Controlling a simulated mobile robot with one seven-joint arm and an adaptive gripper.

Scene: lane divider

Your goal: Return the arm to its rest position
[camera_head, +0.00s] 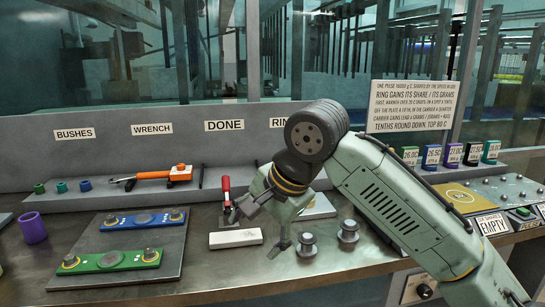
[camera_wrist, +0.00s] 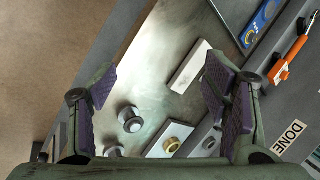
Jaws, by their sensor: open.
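My arm reaches in from the lower right of the head view, bent over the bench (camera_head: 210,284). My gripper (camera_head: 256,230) is open, its fingers pointing down above the bench near a white block (camera_head: 235,240). In the wrist view my gripper (camera_wrist: 158,75) has its two purple-padded fingers wide apart with nothing held between them. The white block (camera_wrist: 190,65) lies below, beside the right finger. Two metal knobbed pieces (camera_head: 307,245) (camera_head: 348,231) stand just right of the gripper. A pale plate with a brass ring (camera_wrist: 172,145) shows in the wrist view.
A dark board (camera_head: 163,271) carries a blue bar (camera_head: 144,219) and a green bar (camera_head: 110,261). A purple cup (camera_head: 33,228) stands left. A red-handled clamp (camera_head: 226,188) is behind the gripper. An orange wrench (camera_head: 180,173) lies on the shelf; several coloured blocks (camera_head: 431,157) stand right.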

